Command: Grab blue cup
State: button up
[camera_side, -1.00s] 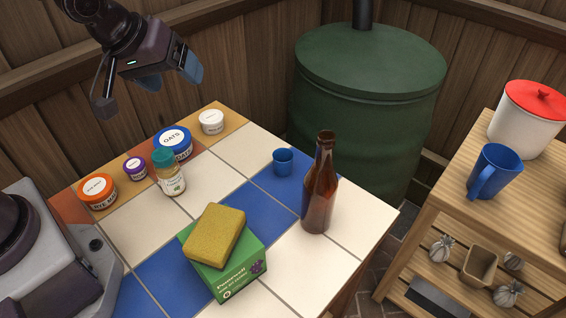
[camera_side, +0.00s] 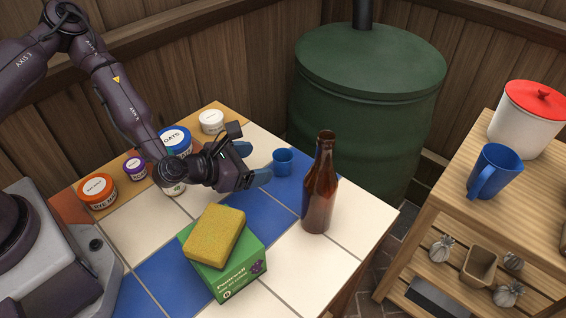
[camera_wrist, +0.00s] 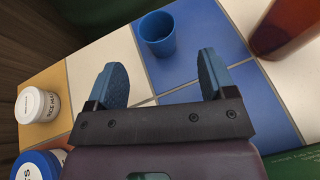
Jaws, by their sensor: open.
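A small blue cup (camera_side: 283,162) stands upright on the tiled table, left of the brown bottle. It also shows in the wrist view (camera_wrist: 158,34), beyond my fingertips and between their lines. My gripper (camera_side: 258,163) is open and empty, low over the table just left of the cup. In the wrist view, its two blue fingers (camera_wrist: 161,72) are spread apart and do not touch the cup. A larger blue mug (camera_side: 494,171) with a handle stands on the wooden shelf at the right.
A brown bottle (camera_side: 320,185) stands close right of the small cup. A yellow sponge (camera_side: 215,235) lies on a green box (camera_side: 240,272) in front. Several lidded jars, including a white one (camera_side: 211,121), line the table's left and back. A green barrel (camera_side: 365,110) stands behind.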

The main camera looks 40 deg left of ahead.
aim_at(274, 160)
jog(key=shift+w+f+n, duration=0.1)
jog(key=shift+n, duration=0.4)
jog(key=shift+w+f, duration=0.1)
jog(key=shift+w, duration=0.2)
jog(key=x, duration=0.6)
jog(key=shift+w+d+f, duration=0.1)
jog(key=shift+w, duration=0.2)
jog(key=shift+c, duration=0.4)
jog(key=c, duration=0.9)
